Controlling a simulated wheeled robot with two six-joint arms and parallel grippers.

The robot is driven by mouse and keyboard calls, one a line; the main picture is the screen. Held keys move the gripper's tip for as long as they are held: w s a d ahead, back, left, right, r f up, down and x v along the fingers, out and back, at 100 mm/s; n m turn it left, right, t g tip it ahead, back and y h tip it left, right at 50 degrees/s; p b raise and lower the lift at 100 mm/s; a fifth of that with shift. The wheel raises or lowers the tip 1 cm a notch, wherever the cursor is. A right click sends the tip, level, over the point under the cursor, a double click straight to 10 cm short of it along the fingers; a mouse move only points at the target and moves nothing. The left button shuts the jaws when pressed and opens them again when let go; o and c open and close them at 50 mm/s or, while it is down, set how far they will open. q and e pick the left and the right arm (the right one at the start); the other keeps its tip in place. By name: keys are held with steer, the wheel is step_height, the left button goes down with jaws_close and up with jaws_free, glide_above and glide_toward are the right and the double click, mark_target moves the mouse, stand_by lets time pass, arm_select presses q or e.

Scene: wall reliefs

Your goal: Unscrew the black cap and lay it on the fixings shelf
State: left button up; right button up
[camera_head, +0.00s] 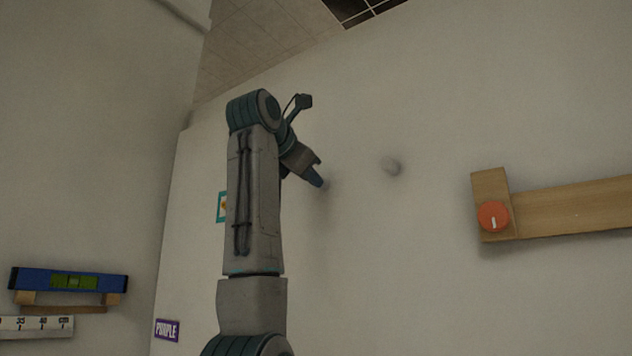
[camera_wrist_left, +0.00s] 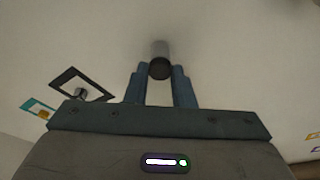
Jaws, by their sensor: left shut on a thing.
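My left gripper (camera_head: 319,181) is at the wall, with its fingers pointing toward it. In the left wrist view, the two blue fingers (camera_wrist_left: 160,85) close on a short cylinder with a dark round end, which I take as the black cap (camera_wrist_left: 160,69). Its grey side runs on toward the wall. In the head view the cap is mostly hidden by the fingers, and I cannot tell whether it is still on a thread. My right gripper is not in view. I cannot make out a shelf that is surely the fixings shelf.
Further right is a wooden bar (camera_head: 565,208) with an orange dial (camera_head: 494,216). A blue spirit level (camera_head: 70,280) lies at left, near a purple sign (camera_head: 167,330). The wall between is bare.

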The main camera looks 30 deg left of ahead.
arm_select(q)
steer(key=o, duration=0.5)
steer(key=shift+o, duration=0.3)
